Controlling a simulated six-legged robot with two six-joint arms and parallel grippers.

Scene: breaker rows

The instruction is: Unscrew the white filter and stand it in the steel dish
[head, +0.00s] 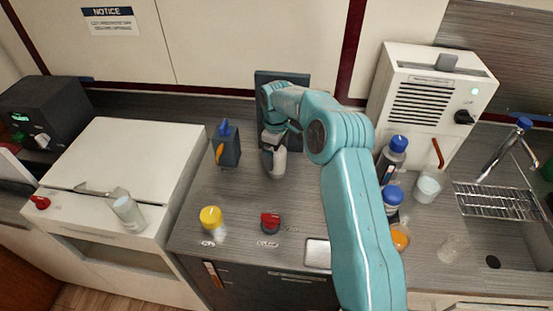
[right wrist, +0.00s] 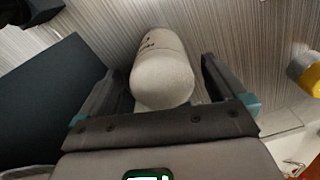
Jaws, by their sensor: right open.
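The white filter (head: 277,163) hangs upright in front of a dark panel (head: 297,84) at the back of the counter. Its upper part is hidden by my right gripper (head: 272,139) in the head view. In the right wrist view the white filter (right wrist: 162,75) lies between the two spread fingers of my right gripper (right wrist: 160,88), with a gap at each side. A flat grey metal dish (head: 317,253), which looks like the steel dish, lies at the front of the counter. My right arm hides its right side. My left gripper is not in view.
A yellow-lidded jar (head: 211,219) and a red-topped item (head: 270,222) stand near the front edge. Several bottles and a beaker (head: 427,187) stand right of my arm. The middle counter is clear.

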